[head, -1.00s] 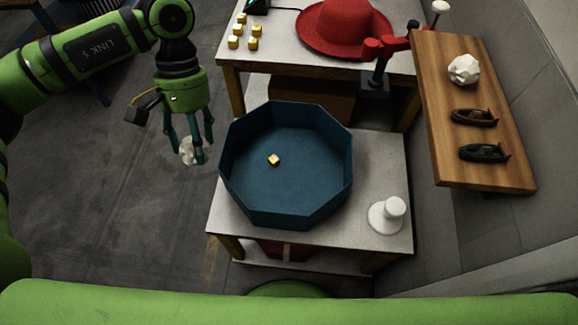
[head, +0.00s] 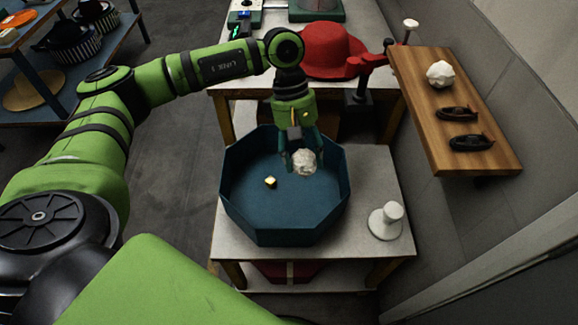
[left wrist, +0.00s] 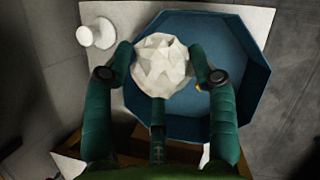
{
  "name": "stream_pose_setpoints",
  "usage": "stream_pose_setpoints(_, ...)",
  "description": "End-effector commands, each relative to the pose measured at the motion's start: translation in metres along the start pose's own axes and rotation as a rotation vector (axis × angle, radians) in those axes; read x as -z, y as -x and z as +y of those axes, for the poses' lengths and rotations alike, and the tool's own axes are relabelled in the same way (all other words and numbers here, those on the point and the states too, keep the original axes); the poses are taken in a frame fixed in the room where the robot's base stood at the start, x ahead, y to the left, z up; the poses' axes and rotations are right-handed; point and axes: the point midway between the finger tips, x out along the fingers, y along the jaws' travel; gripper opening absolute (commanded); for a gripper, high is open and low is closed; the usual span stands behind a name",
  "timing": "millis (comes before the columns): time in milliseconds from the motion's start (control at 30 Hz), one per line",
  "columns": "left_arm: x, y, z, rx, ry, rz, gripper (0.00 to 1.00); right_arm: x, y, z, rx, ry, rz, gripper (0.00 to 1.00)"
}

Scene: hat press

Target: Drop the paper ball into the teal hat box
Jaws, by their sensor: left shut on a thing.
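How high the ball is above the box floor is hard to tell. My right gripper is not in view.
A white knobbed stand (head: 386,222) is on the table right of the box. A red hat (head: 328,48) lies on the table behind. A wooden shelf (head: 465,108) at the right holds another white faceted ball (head: 440,74) and two dark boat-shaped things.

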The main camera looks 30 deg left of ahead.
Motion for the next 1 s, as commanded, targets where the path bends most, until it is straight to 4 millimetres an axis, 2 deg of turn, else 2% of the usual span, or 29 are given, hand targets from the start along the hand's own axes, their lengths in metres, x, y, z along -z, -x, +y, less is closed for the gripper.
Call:
stream_pose_setpoints(100,0.015,-0.008,0.004,-0.135,0.326,0.000,0.47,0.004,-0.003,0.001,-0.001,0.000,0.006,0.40)
stream_pose_setpoints(400,0.043,-0.020,0.015,-0.426,1.019,0.002,0.47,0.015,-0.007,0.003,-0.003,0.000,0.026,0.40)
stream_pose_setpoints(767,0.073,-0.033,0.022,-0.738,1.776,0.000,0.47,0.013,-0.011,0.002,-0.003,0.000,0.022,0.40)
stream_pose_setpoints(1000,0.101,-0.044,0.021,-0.992,2.387,0.004,0.47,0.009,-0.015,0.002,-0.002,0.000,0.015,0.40)
